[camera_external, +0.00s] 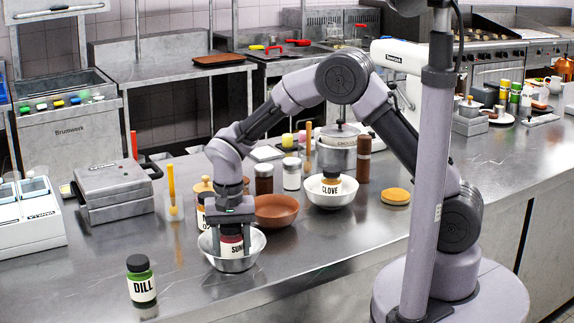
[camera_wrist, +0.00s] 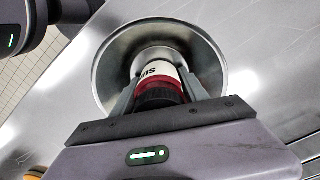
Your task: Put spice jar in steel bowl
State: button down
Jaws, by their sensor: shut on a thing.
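The spice jar (camera_external: 231,243), with a dark lid, red contents and a white label starting "SUM", is between the fingers of my gripper (camera_external: 232,228). The wrist view shows the jar (camera_wrist: 158,80) gripped near its dark lid. The steel bowl (camera_external: 236,265) stands on the counter right under my gripper, and its rim (camera_wrist: 221,66) surrounds the jar in the wrist view. The jar's lower part is inside the bowl in the outside view. Whether its base touches the bowl's bottom is hidden. My gripper (camera_wrist: 158,92) is shut on the jar.
A dill jar (camera_external: 140,283) stands in front left of the bowl. A brown bowl (camera_external: 276,211) is just behind right. A white bowl (camera_external: 331,192) holds a clove jar. Several jars stand behind. The counter (camera_external: 330,245) to the right is clear.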

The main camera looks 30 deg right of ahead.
jog(key=shift+r, duration=0.15)
jog(key=c, duration=0.9)
grip_release()
jog(key=shift+o, duration=0.2)
